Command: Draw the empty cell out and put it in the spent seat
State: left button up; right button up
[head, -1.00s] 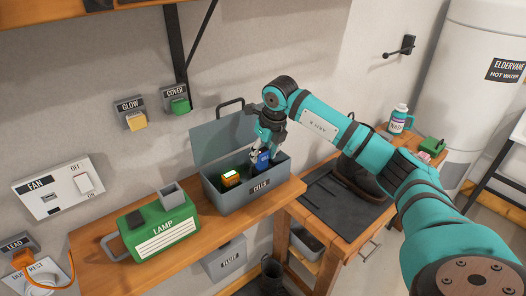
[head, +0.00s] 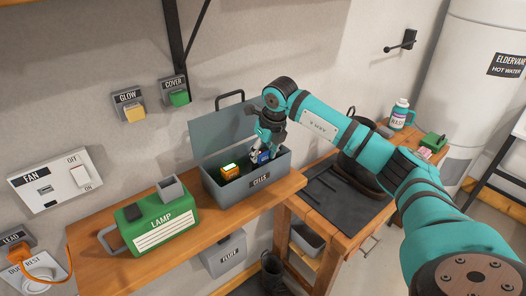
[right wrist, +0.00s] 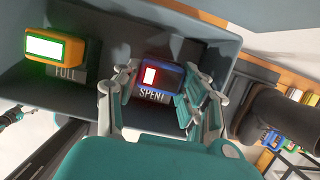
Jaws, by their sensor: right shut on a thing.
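The blue cell (head: 262,157) is low inside the right part of the grey CELLS box (head: 262,186). In the right wrist view the cell (right wrist: 160,76) shows a red and white window and sits right behind the SPENT label (right wrist: 153,96). My right gripper (right wrist: 156,90) is shut on it, one finger on each side. In the head view the gripper (head: 261,153) points down into the box. Whether the cell touches the seat's bottom is hidden. An orange cell (head: 229,170) with a lit green-white window stands by the FULL label (right wrist: 68,72). The green LAMP (head: 160,228) stands left of the box.
The box's lid (head: 222,130) stands open behind. A small grey open-topped piece (head: 170,187) is on the lamp. GLOW (head: 131,108) and COVER (head: 175,92) switches are on the wall. A boot (head: 360,150) on a dark mat (head: 335,198) is to the right.

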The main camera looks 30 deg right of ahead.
jog(key=shift+f, duration=0.15)
jog(key=o, duration=1.4)
jog(key=v, duration=1.2)
jog(key=shift+s+f, duration=0.1)
